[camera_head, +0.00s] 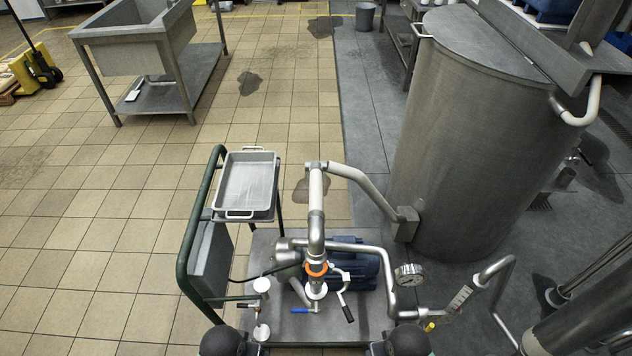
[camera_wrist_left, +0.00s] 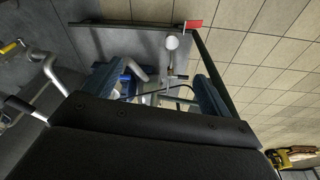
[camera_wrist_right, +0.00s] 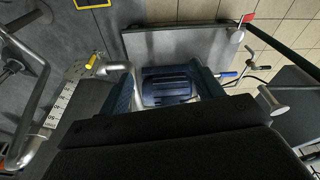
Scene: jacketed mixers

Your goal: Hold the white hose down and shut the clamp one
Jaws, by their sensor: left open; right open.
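The white hose (camera_head: 316,188) hangs in the middle of the head view, running down over the pump cart into a grey pipe section. An orange ring (camera_head: 316,268) sits below it. Under the ring is a pale fitting (camera_head: 316,290) that may be the clamp; I cannot tell whether it is open or shut. My left gripper (camera_wrist_left: 158,85) is open and empty, with pipework and a white round cap (camera_wrist_left: 172,42) beyond its fingers. My right gripper (camera_wrist_right: 165,88) is open and empty, facing the blue motor (camera_wrist_right: 170,92). Neither gripper's fingers show in the head view.
Blue (camera_head: 303,310) and black (camera_head: 347,308) lever handles stand near the fitting. A large steel vessel (camera_head: 460,140) stands right. Tiled floor (camera_head: 110,240) at left is clear.

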